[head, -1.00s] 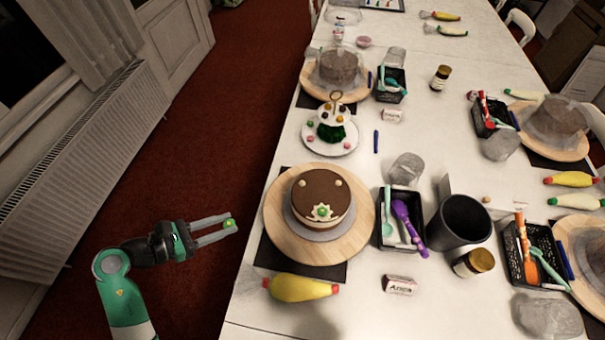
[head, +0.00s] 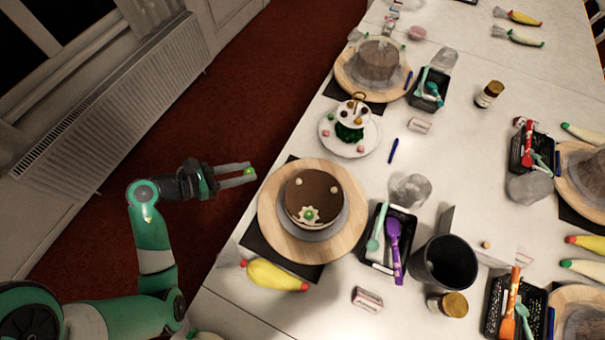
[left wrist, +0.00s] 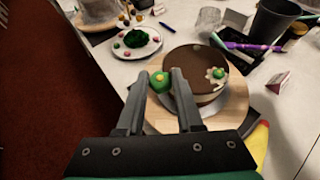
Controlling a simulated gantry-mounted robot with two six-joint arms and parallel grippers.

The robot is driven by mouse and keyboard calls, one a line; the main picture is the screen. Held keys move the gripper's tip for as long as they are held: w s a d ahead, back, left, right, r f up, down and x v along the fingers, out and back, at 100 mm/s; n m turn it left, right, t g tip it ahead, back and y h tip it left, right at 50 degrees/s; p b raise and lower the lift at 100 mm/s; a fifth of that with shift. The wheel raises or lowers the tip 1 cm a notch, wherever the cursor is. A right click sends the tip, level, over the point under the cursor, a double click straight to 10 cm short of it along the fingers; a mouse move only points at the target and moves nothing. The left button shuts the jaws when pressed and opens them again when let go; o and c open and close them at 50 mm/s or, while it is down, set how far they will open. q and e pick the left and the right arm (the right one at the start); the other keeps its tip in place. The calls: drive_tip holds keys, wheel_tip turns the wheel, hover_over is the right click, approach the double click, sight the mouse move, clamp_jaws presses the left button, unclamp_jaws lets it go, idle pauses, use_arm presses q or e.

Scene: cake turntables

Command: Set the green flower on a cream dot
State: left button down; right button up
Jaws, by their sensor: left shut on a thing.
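My left gripper (head: 247,174) is shut on a green flower (head: 249,171). The flower shows between the fingertips in the left wrist view (left wrist: 158,80), with a small yellow centre. The brown cake (head: 318,186) stands on the turntable. Two small cream dots show on its top, one at left (head: 298,182) and one at right (head: 334,189). Another green flower (head: 309,214) sits on cream piping at the cake's front. My right gripper is not in view.
A yellow piping bag (head: 275,275) lies in front of the turntable. A black basket (head: 372,262) with a purple tool stands to its right, next to a dark cup (head: 444,262). A tiered stand with sweets (head: 335,146) is behind the cake.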

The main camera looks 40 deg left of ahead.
use_arm(q)
drive_tip(key=s+d+b+x, duration=0.1)
drive_tip(key=d+x, duration=0.1)
drive_tip(key=x, duration=0.6)
drive_tip(key=b, duration=0.2)
hover_over(295, 184)
drive_tip(key=f, duration=0.5)
drive_tip(key=shift+s+a+f, duration=0.2)
drive_tip(key=shift+s, duration=0.15)
drive_tip(key=f+b, duration=0.1)
drive_tip(key=f, duration=0.1)
drive_tip(key=f+b, duration=0.1)
drive_tip(key=f, duration=0.1)
drive_tip(key=shift+w+d+b, duration=0.2)
drive_tip(key=shift+w+b, duration=0.1)
drive_tip(key=c, duration=0.6)
unclamp_jaws()
drive_tip(key=shift+o, duration=0.2)
